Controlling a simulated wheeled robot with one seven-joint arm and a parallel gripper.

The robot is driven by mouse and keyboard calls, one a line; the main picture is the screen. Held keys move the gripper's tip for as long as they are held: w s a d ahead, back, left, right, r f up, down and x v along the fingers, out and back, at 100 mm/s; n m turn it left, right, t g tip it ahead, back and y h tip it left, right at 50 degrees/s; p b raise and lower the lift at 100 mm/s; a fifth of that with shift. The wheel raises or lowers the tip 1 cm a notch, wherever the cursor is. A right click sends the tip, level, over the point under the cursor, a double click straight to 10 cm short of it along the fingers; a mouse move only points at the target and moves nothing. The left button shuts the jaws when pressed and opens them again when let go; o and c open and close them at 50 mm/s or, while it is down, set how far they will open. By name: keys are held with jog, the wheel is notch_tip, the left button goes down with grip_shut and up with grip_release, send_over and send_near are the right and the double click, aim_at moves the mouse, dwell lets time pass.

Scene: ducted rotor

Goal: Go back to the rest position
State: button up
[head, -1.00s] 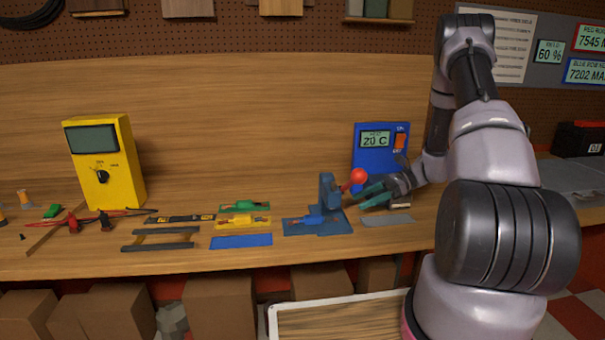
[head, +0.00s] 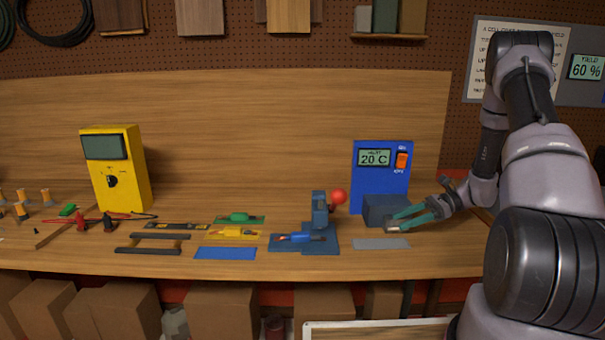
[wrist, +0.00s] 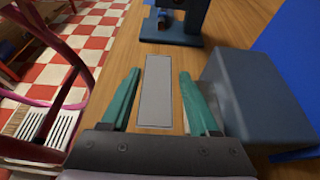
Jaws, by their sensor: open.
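My gripper (head: 412,220) is open and empty at the right part of the bench, just in front of the dark blue-grey block (head: 372,208). In the wrist view its two teal fingers (wrist: 158,100) stand apart, above a flat grey plate (wrist: 156,90) on the wood. The same grey plate (head: 381,243) shows in the head view, left of and below the fingertips. The block (wrist: 252,95) is close beside the right finger in the wrist view; I cannot tell whether they touch.
The blue press (head: 318,215) with a red ball handle stands left of my gripper, a blue part at its base. The blue 20 C unit (head: 381,165) is behind the block. A yellow meter (head: 118,170), coloured strips and leads lie further left. The bench front edge is close.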

jog(key=s+a+r+n+h, duration=0.2)
jog(key=s+r+n+h, duration=0.15)
jog(key=r, duration=0.75)
jog(key=s+a+r+n+h, duration=0.3)
jog(key=s+r+n, duration=0.1)
jog(key=r, duration=0.6)
jog(key=s+r+n+t+h, duration=0.5)
jog(key=s+r+n+t, duration=0.1)
jog(key=s+r, duration=0.7)
jog(key=shift+s+a+t, duration=0.25)
jog(key=shift+s+t, duration=0.35)
jog(key=shift+s, duration=0.4)
